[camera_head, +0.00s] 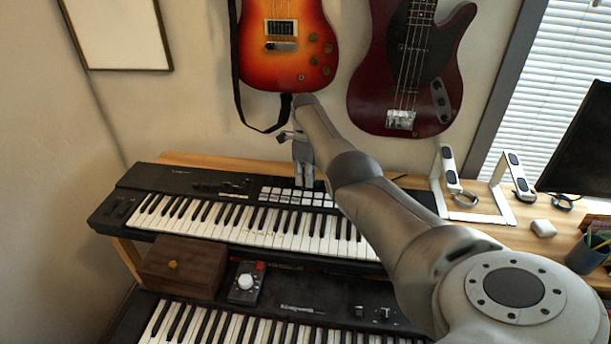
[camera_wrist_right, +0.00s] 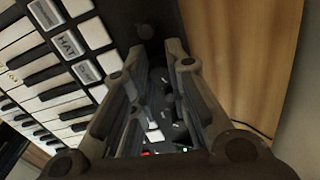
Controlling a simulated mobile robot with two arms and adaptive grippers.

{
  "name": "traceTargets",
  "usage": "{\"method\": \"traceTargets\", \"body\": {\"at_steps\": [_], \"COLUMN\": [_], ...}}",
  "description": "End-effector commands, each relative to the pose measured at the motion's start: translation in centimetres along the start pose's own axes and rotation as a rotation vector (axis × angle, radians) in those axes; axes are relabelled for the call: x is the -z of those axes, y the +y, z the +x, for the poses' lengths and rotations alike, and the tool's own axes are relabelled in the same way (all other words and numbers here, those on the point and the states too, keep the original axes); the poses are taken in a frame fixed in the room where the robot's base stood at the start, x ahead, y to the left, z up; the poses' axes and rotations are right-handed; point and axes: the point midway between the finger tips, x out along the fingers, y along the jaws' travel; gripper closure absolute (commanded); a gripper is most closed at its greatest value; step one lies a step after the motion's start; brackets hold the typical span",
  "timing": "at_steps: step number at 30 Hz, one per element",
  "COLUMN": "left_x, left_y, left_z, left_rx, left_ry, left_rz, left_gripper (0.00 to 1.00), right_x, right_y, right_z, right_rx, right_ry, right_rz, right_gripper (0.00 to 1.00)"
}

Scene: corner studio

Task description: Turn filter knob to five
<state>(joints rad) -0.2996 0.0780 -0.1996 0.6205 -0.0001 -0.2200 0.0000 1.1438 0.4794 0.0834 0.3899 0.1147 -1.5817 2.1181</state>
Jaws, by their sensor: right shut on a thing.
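The upper keyboard (camera_head: 250,225) stands on the wooden desk, with a row of pale pads and small controls along its back panel. My right gripper (camera_head: 304,182) reaches down onto that panel, just behind the pads. In the right wrist view my right gripper (camera_wrist_right: 162,60) has its two fingers close together over the dark panel, shut on a small dark knob mostly hidden between them. I cannot read the knob's label or its setting. My left gripper is not in view.
A red bass (camera_head: 410,75) and a sunburst guitar (camera_head: 290,40) hang on the wall behind my arm. A lower keyboard (camera_head: 270,325), a wooden box (camera_head: 180,270) and a small device with a white knob (camera_head: 246,283) are in front. White stands (camera_head: 490,205) are at right.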

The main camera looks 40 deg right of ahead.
Motion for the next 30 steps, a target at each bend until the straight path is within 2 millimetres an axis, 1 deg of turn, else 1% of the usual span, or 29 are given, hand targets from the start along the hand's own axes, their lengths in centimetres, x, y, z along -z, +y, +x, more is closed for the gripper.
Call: {"method": "traceTargets", "body": {"at_steps": [6, 15, 22, 30], "left_x": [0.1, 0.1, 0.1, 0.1], "left_y": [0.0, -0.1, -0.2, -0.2], "left_z": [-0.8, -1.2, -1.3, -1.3], "left_rx": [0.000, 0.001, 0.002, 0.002], "left_ry": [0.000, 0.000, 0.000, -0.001], "left_rz": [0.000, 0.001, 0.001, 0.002], "left_gripper": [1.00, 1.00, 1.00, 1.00], "right_x": [0.0, 0.0, 0.0, 0.0], "right_y": [0.0, 0.0, 0.0, 0.0], "right_z": [-0.1, -0.1, -0.1, 0.0], "right_rx": [-0.002, 0.000, 0.000, 0.001], "right_ry": [-0.001, 0.000, 0.000, -0.001], "right_rz": [-0.142, -0.334, -0.419, -0.447], "right_gripper": [1.00, 1.00, 1.00, 1.00]}}
